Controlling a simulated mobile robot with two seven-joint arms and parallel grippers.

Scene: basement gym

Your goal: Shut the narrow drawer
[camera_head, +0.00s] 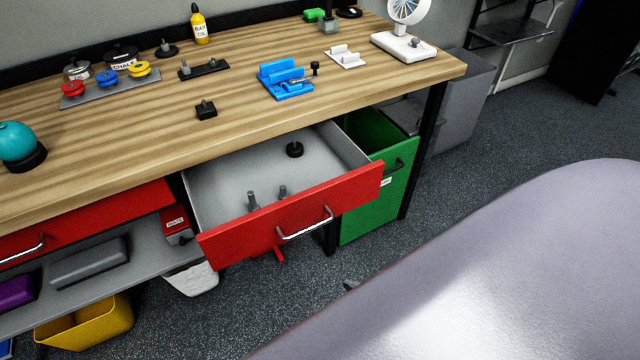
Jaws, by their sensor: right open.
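The narrow drawer (345,195) has a red front and a silver bar handle (306,224). It stands pulled out from under the wooden workbench, its grey inside showing. A black round piece (294,149) and two small grey posts (252,200) are in it. My right arm fills the lower right as a large pale grey shape. Only a small dark tip of my right gripper (350,286) shows past its edge, below and apart from the drawer front; the rest is hidden. The gripper is open. My left gripper is not in view.
The workbench (130,150) carries small gym items, a blue holder and a fan. A green bin (375,205) stands right of the drawer. Another red drawer (90,217) is at left, above a shelf and yellow bin (90,322). Speckled floor (250,305) is clear in front.

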